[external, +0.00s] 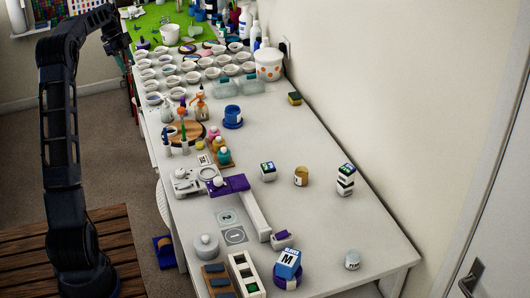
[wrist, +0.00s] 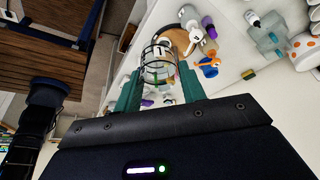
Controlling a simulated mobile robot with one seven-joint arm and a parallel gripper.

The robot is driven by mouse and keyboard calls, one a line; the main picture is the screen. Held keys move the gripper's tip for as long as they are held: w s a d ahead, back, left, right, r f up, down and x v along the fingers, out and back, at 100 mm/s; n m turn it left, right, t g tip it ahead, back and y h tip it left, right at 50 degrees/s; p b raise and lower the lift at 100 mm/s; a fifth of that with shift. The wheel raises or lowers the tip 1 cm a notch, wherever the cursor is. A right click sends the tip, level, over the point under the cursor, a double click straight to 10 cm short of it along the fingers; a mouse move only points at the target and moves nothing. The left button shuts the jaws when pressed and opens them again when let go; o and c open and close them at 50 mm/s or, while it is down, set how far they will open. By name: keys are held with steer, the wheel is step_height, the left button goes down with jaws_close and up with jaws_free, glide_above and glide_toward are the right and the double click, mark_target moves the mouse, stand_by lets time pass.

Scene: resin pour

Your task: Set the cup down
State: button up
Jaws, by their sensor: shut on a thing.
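A clear cup (wrist: 158,52) with dark rings and a white "1" label shows in the wrist view. My gripper (wrist: 160,88) has its two teal fingers on either side of the cup and is shut on it. The cup looks held off any surface, though its base is hard to see. In the external view my gripper (external: 123,52) hangs at the back left, beside the left edge of the long white table (external: 330,215). The cup cannot be made out clearly there.
Many small white bowls (external: 190,76) crowd the table's far part. Pump bottles (external: 202,103) and a round wooden board (external: 190,130) stand in front of them. Two marked square pads (external: 235,236) lie near a scale (external: 187,182). The table's right middle has free room.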

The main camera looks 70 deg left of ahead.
steer(key=w+d, duration=0.4)
steer(key=w, duration=0.9)
steer(key=w+d, duration=0.4)
steer(key=w, duration=0.9)
steer(key=w+d, duration=0.9)
steer(key=w, duration=0.2)
steer(key=w+d, duration=0.8)
steer(key=w, duration=0.4)
steer(key=shift+s+a+f, duration=0.1)
steer(key=shift+s+f, duration=0.05)
steer(key=shift+f, duration=3.95)
steer(key=shift+s+f, duration=0.1)
steer(key=shift+f, duration=3.95)
steer(key=shift+s+a+f, duration=0.1)
steer(key=shift+s+f, duration=0.05)
steer(key=shift+f, duration=3.95)
steer(key=shift+f, duration=0.15)
steer(key=o, duration=0.8)
steer(key=shift+o, duration=0.7)
